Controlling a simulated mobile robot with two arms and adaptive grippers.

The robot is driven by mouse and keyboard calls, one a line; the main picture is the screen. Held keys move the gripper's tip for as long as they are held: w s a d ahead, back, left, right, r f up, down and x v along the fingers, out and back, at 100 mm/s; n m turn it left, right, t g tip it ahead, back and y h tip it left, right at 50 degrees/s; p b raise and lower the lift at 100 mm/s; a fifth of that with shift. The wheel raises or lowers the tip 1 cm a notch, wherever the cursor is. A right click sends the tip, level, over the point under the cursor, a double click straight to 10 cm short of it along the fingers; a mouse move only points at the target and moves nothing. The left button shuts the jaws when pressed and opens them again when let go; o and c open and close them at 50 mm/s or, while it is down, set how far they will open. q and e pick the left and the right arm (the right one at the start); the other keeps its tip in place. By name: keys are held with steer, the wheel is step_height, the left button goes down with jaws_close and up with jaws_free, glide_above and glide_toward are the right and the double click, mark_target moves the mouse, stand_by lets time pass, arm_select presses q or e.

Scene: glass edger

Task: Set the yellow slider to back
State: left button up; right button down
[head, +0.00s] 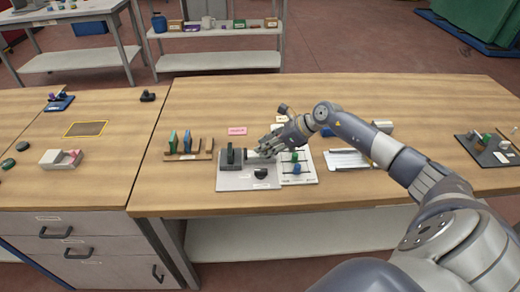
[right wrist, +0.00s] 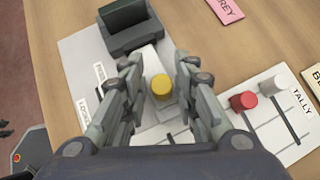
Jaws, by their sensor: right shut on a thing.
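The yellow slider knob (right wrist: 161,87) shows in the right wrist view, standing on a pale panel (right wrist: 88,52) that also carries a dark upright block (right wrist: 131,24). My right gripper (right wrist: 162,90) has its fingers on both sides of the knob and is shut on it. In the head view my right gripper (head: 266,152) reaches over the grey panel (head: 232,182), just right of the dark block (head: 231,158). The knob is hidden there by the hand. Small labels on the panel are hard to read. My left gripper is not in view.
A pink tag (head: 237,131) lies behind. A wooden rack (head: 190,155) stands left. The bench front is clear.

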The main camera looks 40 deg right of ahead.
steer(key=shift+d, duration=0.2)
steer(key=c, duration=1.7)
jaws_free()
steer(key=shift+o, duration=0.9)
steer(key=shift+d, duration=0.1)
steer(key=shift+s+d, duration=0.1)
steer(key=v, duration=1.2)
steer(key=shift+f, duration=0.1)
